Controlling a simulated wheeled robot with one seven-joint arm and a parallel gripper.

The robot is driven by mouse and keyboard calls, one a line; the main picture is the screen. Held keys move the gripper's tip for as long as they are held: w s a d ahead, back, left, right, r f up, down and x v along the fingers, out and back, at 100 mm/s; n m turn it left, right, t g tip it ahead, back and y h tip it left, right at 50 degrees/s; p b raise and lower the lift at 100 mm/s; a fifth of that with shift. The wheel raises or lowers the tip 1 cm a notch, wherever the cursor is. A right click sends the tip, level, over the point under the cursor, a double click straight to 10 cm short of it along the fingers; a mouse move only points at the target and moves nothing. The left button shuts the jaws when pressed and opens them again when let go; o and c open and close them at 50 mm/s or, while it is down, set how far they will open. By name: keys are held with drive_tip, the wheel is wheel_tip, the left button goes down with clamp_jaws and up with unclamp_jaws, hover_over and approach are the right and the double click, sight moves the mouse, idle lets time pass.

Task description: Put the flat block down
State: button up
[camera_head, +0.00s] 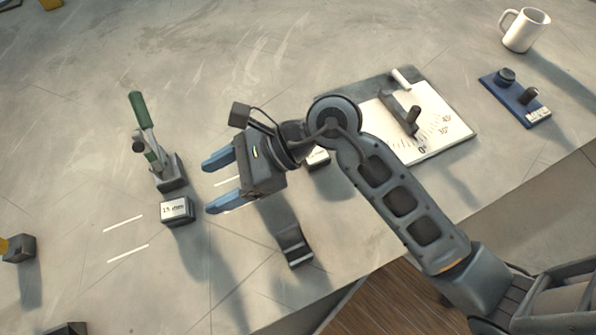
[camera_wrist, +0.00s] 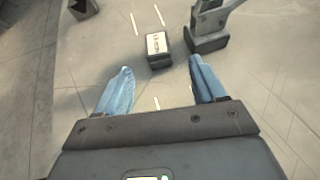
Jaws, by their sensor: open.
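A small dark block with a white "15 mm" label on top (camera_head: 177,210) sits on the table, left of my gripper in the head view. It also shows in the wrist view (camera_wrist: 157,50), beyond and between my fingertips. I cannot tell for certain that it is the flat block. My gripper (camera_head: 208,187) is open, with its two blue fingers apart and nothing between them; the wrist view shows the same gap (camera_wrist: 160,85). The block stands apart from the fingers. A green-handled toggle clamp (camera_head: 158,150) stands right behind the block, also seen in the wrist view (camera_wrist: 208,30).
White line pairs (camera_head: 125,238) mark the table. A dark bracket (camera_head: 294,246) lies near the front edge. A white angle-scale plate (camera_head: 440,130), a blue fixture (camera_head: 515,97) and a mug (camera_head: 525,30) are at right. Another labelled block (camera_head: 318,158) is partly hidden by my arm.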

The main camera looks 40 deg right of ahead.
drive_tip(key=s+d+r+m+t+y, duration=0.25)
drive_tip(key=s+r+m+t, duration=0.7)
drive_tip(key=s+m, duration=0.7)
drive_tip(key=s+d+f+m+h, duration=0.1)
drive_tip(key=s+d+m+h, duration=0.3)
drive_tip(key=m, duration=1.1)
drive_tip(key=s+d+f+m+h, duration=0.1)
drive_tip(key=s+d+m+h, duration=0.4)
drive_tip(key=m, duration=1)
drive_tip(key=d+h, duration=0.1)
drive_tip(key=h, duration=0.2)
drive_tip(key=shift+f+h, duration=0.35)
drive_tip(key=shift+o, duration=0.3)
drive_tip(key=shift+s+f+m+g, duration=0.25)
drive_tip(key=shift+s+m+g, duration=0.2)
drive_tip(key=shift+m, duration=0.2)
